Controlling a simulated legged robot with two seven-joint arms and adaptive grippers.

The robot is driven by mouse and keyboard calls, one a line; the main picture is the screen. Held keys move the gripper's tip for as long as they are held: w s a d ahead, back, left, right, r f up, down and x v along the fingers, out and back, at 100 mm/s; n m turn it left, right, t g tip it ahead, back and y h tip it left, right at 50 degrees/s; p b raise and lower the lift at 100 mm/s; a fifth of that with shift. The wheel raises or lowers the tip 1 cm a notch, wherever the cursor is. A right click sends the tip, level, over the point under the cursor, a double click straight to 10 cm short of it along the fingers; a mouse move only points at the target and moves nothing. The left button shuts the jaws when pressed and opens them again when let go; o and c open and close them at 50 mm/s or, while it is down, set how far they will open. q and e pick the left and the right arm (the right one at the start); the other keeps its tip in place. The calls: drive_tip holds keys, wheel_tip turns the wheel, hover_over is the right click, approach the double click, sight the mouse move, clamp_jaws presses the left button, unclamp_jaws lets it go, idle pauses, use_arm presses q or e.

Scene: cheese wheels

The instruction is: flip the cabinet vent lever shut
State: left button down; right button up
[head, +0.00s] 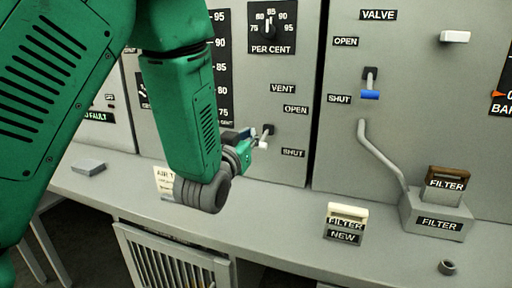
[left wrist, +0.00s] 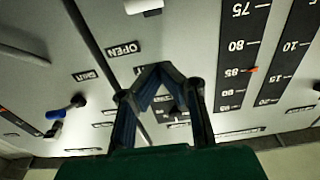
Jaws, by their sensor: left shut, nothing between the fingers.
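The vent lever (head: 267,132) stands out from the grey cabinet front, with its dark pivot beside the OPEN label (head: 295,109) and above the SHUT label (head: 293,153). Its pale handle shows at the top edge of the left wrist view (left wrist: 143,5). My left gripper (head: 248,141) is just left of the lever in the head view, with its fingers together and empty. In the left wrist view the joined fingertips (left wrist: 163,69) are apart from the handle in the picture. I cannot tell whether another part touches it. My right gripper is out of view.
The blue-handled valve lever (head: 370,95) is on the panel to the right. A pipe (head: 375,150) runs down to the filter housing (head: 438,222). A new filter (head: 346,222) stands on the counter (head: 285,215). The counter is bare between my arm and that filter.

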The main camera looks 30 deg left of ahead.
sight(259, 148)
use_arm(q)
drive_tip(key=w+f, duration=0.2)
drive_tip(key=w, duration=0.1)
drive_tip(key=w+f, duration=0.1)
drive_tip(key=shift+w+a+f, duration=0.25)
drive_tip(key=shift+w+a, duration=0.05)
drive_tip(key=shift+w, duration=0.05)
drive_tip(key=shift+a, duration=0.1)
drive_tip(key=shift+f, duration=0.1)
wheel_tip(259, 148, down, 3)
drive_tip(key=t+b, duration=0.1)
drive_tip(key=b, duration=0.3)
drive_tip(key=shift+w+r+b, duration=0.1)
drive_tip(key=shift+r+b, duration=0.1)
drive_tip(key=shift+b, duration=0.2)
